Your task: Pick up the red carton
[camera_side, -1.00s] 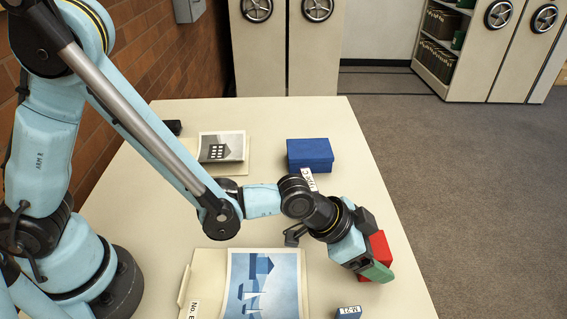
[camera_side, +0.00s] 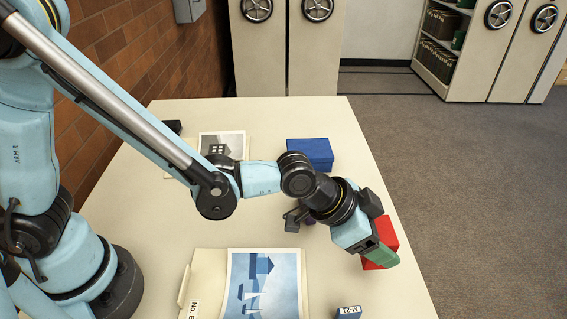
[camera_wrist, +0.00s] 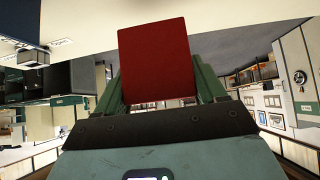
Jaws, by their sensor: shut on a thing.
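The red carton (camera_side: 385,236) is at the right side of the table in the side view, partly hidden behind my gripper (camera_side: 380,250). My gripper has green fingers and is shut on the carton. In the wrist view the red carton (camera_wrist: 156,62) stands between the two green fingers of my gripper (camera_wrist: 158,85). Whether the carton's lower edge touches the table is hard to tell in the side view.
A blue box (camera_side: 312,153) sits at the back of the table (camera_side: 210,275). A blue picture (camera_side: 263,285) lies at the front, beside a small labelled block (camera_side: 348,312). A grey photo (camera_side: 222,146) lies at the back left. The table's right edge is close to the carton.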

